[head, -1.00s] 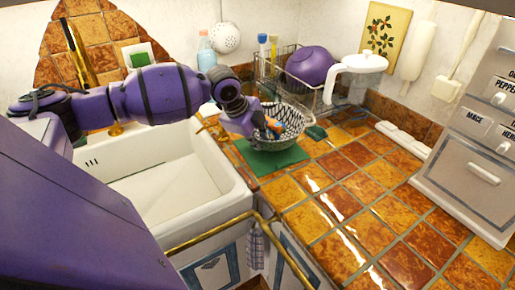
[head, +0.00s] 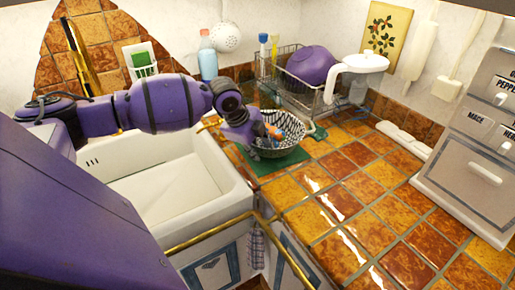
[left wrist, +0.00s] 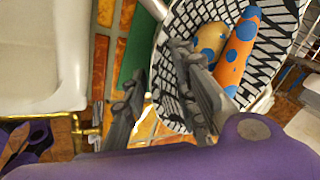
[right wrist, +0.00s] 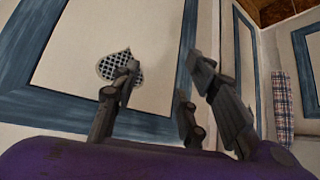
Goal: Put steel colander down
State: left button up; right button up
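The colander (head: 292,123), a round bowl with a black-and-white lattice pattern, sits on a green mat (head: 268,163) on the tiled counter. In the left wrist view the colander (left wrist: 172,85) holds orange pieces with blue spots (left wrist: 237,52). My left gripper (left wrist: 160,62) is open at its near-left rim, one finger outside the bowl and the other over its inside. Whether a finger touches the rim cannot be told. My right gripper (right wrist: 160,66) is open and empty, in front of a cabinet door; it is outside the head view.
A white sink (head: 160,190) lies left of the mat, with a brass rail (head: 215,233) along the front. A dish rack (head: 292,97) with a purple bowl (head: 312,65) stands behind the colander.

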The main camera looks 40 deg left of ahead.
pick_arm(q)
jog(key=shift+r, duration=0.2)
jog(key=p+v, duration=0.1)
jog(key=v, duration=1.1)
jog(key=shift+p, duration=0.3)
